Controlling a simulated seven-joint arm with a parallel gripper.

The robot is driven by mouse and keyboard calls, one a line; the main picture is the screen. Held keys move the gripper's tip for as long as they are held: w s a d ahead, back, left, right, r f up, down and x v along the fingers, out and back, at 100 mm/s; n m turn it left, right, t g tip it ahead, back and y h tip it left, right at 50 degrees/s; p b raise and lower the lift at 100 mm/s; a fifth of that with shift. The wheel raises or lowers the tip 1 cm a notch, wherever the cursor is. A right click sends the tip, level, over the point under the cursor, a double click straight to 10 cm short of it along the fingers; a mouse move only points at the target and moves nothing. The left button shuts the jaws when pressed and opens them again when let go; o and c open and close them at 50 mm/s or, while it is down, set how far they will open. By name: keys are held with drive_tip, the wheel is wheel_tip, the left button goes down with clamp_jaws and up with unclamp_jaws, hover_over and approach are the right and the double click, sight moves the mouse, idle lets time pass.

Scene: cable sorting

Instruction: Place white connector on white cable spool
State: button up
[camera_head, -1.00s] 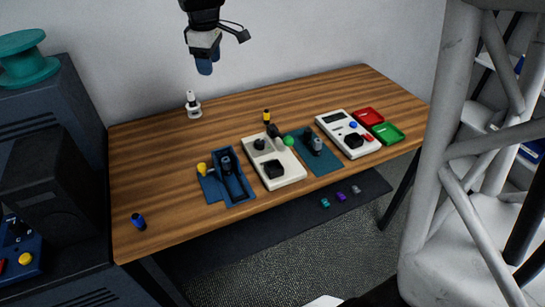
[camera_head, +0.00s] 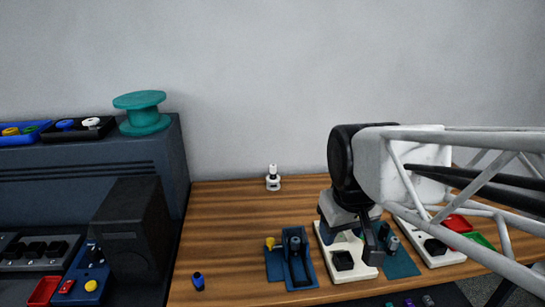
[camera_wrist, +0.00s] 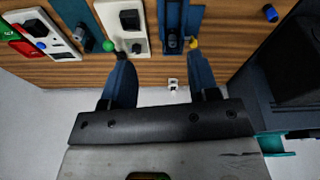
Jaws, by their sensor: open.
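A small white spool-like base (camera_head: 273,186) stands at the back edge of the wooden table. A white upright piece with a dark band, seemingly the white connector (camera_head: 273,170), stands on top of it. Both also show small in the wrist view, where I cannot separate them clearly. My gripper (camera_head: 350,238) is open, low over the white device at the table's middle right, to the right of and nearer than the white pieces. In the wrist view my gripper (camera_wrist: 160,57) has its blue fingers wide apart with nothing between them.
A blue fixture (camera_head: 306,270) with a yellow knob stands left of the white device (camera_head: 330,247). A blue connector (camera_head: 198,281) stands at front left. A teal spool (camera_head: 141,112) and trays with rings are on the dark cabinet. The back left tabletop is clear.

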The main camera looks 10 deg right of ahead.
drive_tip(key=shift+m, duration=0.9)
drive_tip(key=s, duration=0.1)
drive_tip(key=s+f, duration=0.1)
drive_tip(key=s, duration=0.1)
drive_tip(key=s+f, duration=0.1)
drive_tip(key=s, duration=0.1)
drive_tip(key=shift+s+d+f, duration=0.1)
drive_tip(key=shift+s+f, duration=0.1)
drive_tip(key=shift+f, duration=0.05)
